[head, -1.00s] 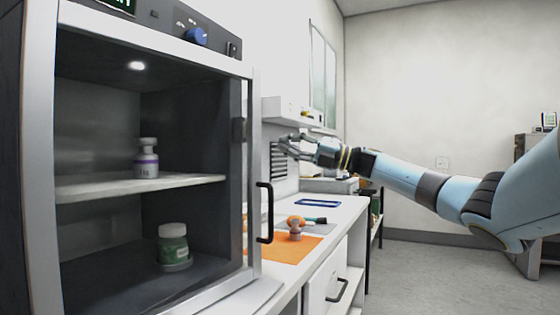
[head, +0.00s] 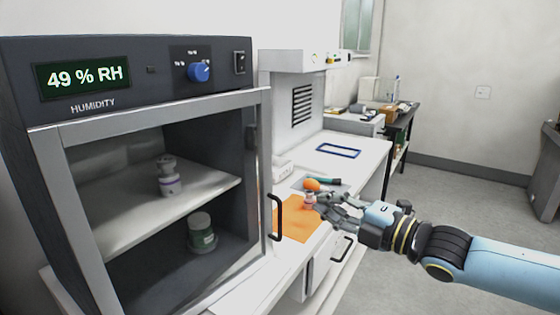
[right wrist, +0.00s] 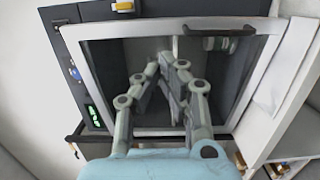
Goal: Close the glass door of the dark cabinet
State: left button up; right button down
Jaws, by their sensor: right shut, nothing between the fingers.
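The dark cabinet (head: 150,62) stands at the left of the head view, its display reading 49 % RH. Its silver-framed glass door (head: 264,150) lies across the front, its handle edge seemingly standing slightly out from the body, a little ajar. The black handle (head: 277,217) is on the right edge. The door frame (right wrist: 262,75) and handle (right wrist: 218,30) also show in the right wrist view. My right gripper (head: 326,203) is shut and empty, right of the handle and apart from it. In the right wrist view its fingers (right wrist: 167,62) point toward the door. My left gripper is out of view.
An orange mat (head: 292,228) with a small vial (head: 309,200) and an orange-topped item (head: 312,184) lies right of the cabinet. A blue-framed tray (head: 338,151) lies farther back.

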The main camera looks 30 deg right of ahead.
pick_arm(q)
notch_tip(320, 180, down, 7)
jog(key=b, duration=0.7)
pick_arm(e)
send_near(268, 178)
jog(key=v, duration=0.2)
pick_arm(q)
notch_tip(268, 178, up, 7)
jog(key=p, duration=0.7)
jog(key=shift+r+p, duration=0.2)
jog(key=shift+p, duration=0.1)
pick_arm(e)
jog(key=x, duration=0.9)
jog(key=shift+w+a, duration=0.1)
jog(key=shift+w, duration=0.05)
